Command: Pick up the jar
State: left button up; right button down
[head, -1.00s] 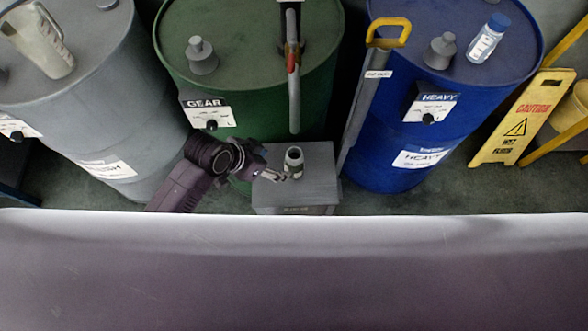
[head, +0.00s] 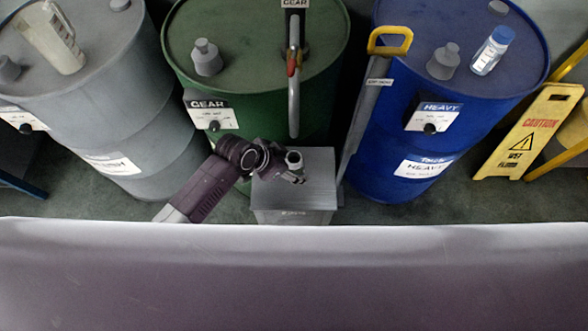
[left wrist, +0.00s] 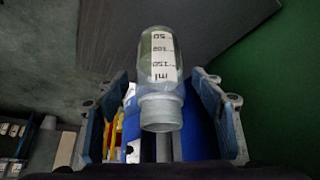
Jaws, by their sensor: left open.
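The jar (head: 294,157) stands upright on a grey box (head: 318,185) in front of the green drum. In the left wrist view the jar (left wrist: 160,75) is clear, with a white label of volume marks, and appears upside down. My left gripper (head: 293,178) is at the jar, partly covering its lower part in the head view. In the left wrist view the open fingers of my left gripper (left wrist: 162,120) lie on either side of the jar, with gaps between. My right gripper is in neither view.
The green drum (head: 250,100) stands behind the box, a grey drum (head: 125,75) to the left and a blue drum (head: 390,150) to the right. A yellow-handled pole (head: 362,110) is close to the box. A yellow caution sign (head: 530,130) stands far right.

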pick_arm(q)
jog(key=shift+w+d+f, duration=0.1)
jog(key=shift+d+f, duration=0.05)
jog(key=shift+f, duration=0.05)
jog(key=shift+c, duration=0.5)
jog(key=c, duration=1.3)
jog(key=shift+o, duration=0.2)
jog(key=shift+r, duration=0.2)
